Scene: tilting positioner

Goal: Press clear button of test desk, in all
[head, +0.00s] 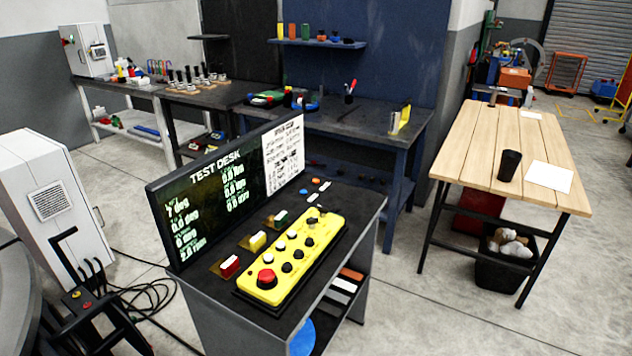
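The test desk (352,211) is a dark-topped desk in the middle of the head view. A tilted screen (213,205) headed "TEST DESK" stands along its back left edge, showing several green readings. A yellow button box (305,277) lies on the desk, with a large red button (267,278) at its near end and several black and white buttons behind it. Small round orange (315,181), blue (316,191) and white pieces lie at the desk's far end. No button label is readable, so I cannot tell which is the clear button. Neither gripper is in view.
A white cabinet (58,187) stands at left, with black cables (150,298) on the floor. A wooden table (455,155) with a black cup (509,165) stands at right. Workbenches line the back. The floor right of the desk is clear.

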